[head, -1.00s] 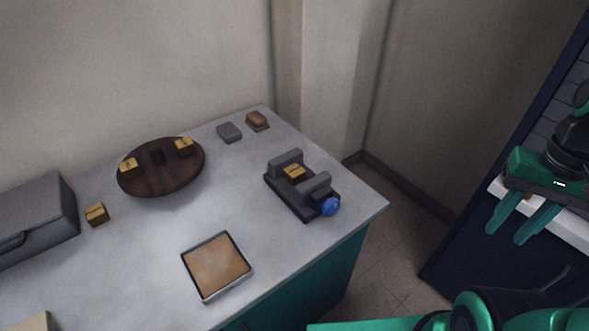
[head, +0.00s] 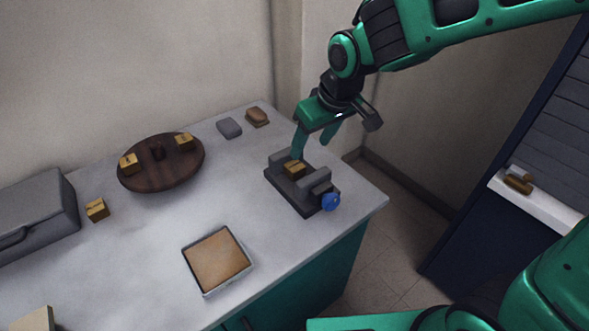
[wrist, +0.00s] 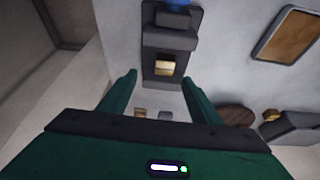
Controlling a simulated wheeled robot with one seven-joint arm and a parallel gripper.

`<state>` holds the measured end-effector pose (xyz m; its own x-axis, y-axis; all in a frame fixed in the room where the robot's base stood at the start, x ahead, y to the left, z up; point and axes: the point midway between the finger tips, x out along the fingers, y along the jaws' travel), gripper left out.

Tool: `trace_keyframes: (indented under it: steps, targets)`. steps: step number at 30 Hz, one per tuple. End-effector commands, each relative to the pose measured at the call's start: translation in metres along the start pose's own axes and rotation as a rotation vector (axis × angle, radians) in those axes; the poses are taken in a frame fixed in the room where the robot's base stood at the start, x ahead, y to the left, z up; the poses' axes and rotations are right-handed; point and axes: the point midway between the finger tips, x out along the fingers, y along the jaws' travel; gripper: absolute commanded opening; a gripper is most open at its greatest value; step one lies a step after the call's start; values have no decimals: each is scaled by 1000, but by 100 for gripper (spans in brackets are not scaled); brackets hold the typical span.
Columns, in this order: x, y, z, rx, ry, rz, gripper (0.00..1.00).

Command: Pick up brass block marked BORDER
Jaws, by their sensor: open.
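Several small brass blocks show, and I cannot read the marking on any of them, so I cannot tell which is BORDER. One brass block (head: 293,169) sits between the jaws of a dark vise (head: 287,195) with a blue knob; it also shows in the wrist view (wrist: 164,68). Two more, a left block (head: 129,164) and a right block (head: 184,142), are on a round dark wood turntable (head: 160,180). Another block (head: 97,209) lies on the table by a grey case. My gripper (head: 311,148) is open and empty, just above the vise, with fingers pointing down towards its block.
The grey case (head: 35,215) stands at the left. A cork-coloured square tray (head: 216,261) lies near the table's front edge. A grey block (head: 229,128) and a brown brush-like item (head: 257,117) are at the back. A white ledge (head: 545,212) at right holds small items. The table's middle is clear.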

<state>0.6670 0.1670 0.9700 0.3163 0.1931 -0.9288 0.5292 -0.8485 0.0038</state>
Motion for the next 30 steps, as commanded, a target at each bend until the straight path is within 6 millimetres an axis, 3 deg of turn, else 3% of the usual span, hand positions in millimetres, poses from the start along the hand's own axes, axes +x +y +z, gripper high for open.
trace_keyframes:
  steps: [4, 12, 20, 30]
  targets:
    - [15, -17, -8, -34, 10, -20, 58]
    - [51, -17, -9, -33, 11, -19, 58]
    - [68, -16, -7, -33, 10, -19, 58]
    - [108, -12, -5, -33, 11, -18, 58]
